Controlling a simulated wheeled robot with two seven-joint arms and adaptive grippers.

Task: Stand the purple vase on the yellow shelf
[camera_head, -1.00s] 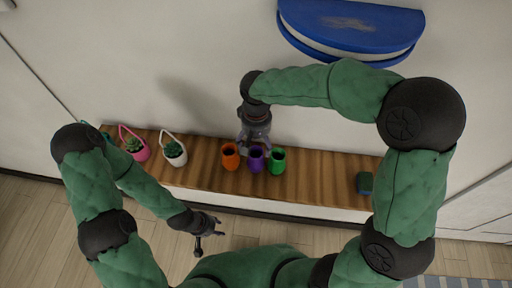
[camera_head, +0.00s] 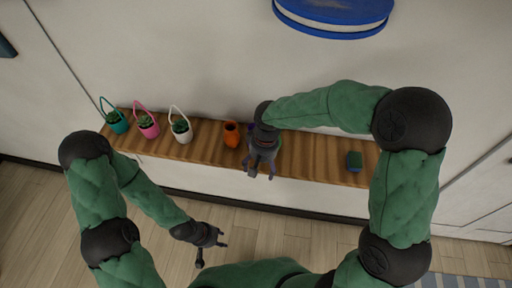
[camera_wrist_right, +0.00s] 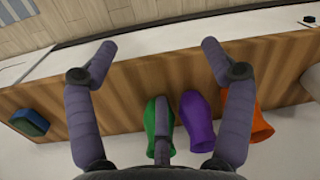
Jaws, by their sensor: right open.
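The purple vase (camera_wrist_right: 198,118) stands between the green vase (camera_wrist_right: 158,120) and the orange vase (camera_wrist_right: 242,112) in the right wrist view. In the head view only a sliver of the purple vase (camera_head: 250,128) shows behind my right gripper (camera_head: 259,172). That gripper is open and empty, fingers spread over the wooden surface's front edge; its fingertips also show in the right wrist view (camera_wrist_right: 158,46). My left gripper (camera_head: 222,237) is open and empty, low over the floor side. No yellow shelf is in view.
A blue rounded wall shelf (camera_head: 335,12) is above. The ledge is bare between the vases and the block.

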